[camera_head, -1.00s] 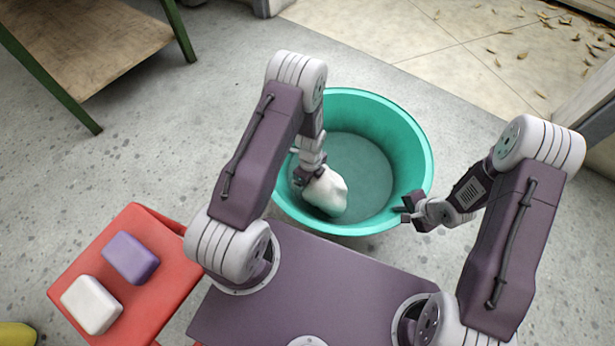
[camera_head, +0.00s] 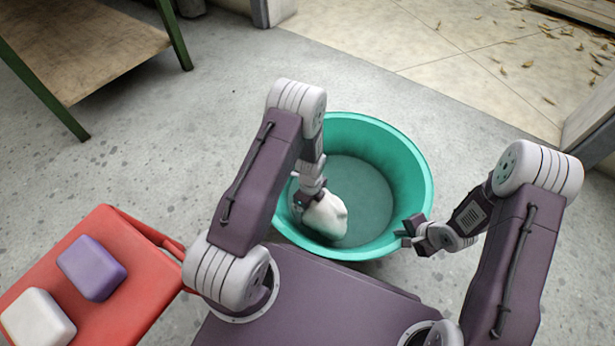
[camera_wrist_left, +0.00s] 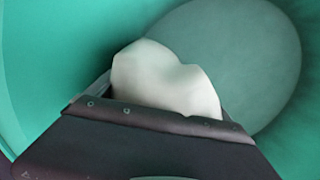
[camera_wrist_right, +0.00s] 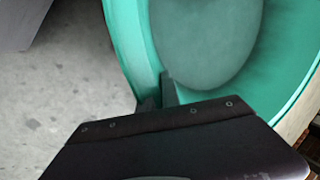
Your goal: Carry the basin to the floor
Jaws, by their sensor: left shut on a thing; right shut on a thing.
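The teal basin (camera_head: 405,180) is in front of me, open side up, between my two arms. My right gripper (camera_head: 406,233) is shut on its near right rim; the right wrist view shows the fingers (camera_wrist_right: 158,95) at the basin wall (camera_wrist_right: 125,45). My left gripper (camera_head: 302,203) reaches inside the basin's left side and is shut on a lumpy white thing (camera_head: 326,217). In the left wrist view the white thing (camera_wrist_left: 165,80) hides the fingertips. I cannot tell whether the basin touches the floor.
A red stool (camera_head: 125,310) at lower left carries a purple block (camera_head: 92,270) and a white block (camera_head: 38,318). A wooden table with green legs (camera_head: 80,45) stands at upper left. Bare grey floor (camera_head: 185,125) lies around the basin; pale tiles with leaves are at upper right.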

